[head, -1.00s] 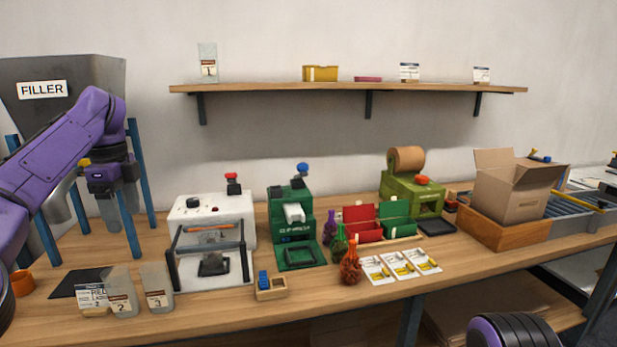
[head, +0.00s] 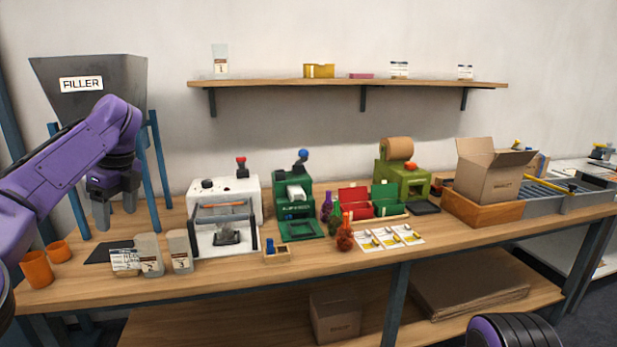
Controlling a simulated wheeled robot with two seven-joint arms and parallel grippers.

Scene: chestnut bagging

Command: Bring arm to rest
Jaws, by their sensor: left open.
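My left arm (head: 75,150) comes in from the left, purple and bent at the elbow. Its gripper (head: 101,215) points down in front of the filler (head: 88,92), above the left end of the workbench (head: 330,247). The gripper is open, and nothing shows between its fingers. Of my right arm only a dark and purple rounded part (head: 505,332) shows at the bottom right edge. The right gripper is out of frame.
Near the left gripper are two orange cups (head: 37,270), a dark mat (head: 98,252) and several clear bags (head: 151,256). A white sealer (head: 240,185), a green machine (head: 295,212) and an open carton (head: 487,178) stand further right. A shelf (head: 350,83) hangs behind.

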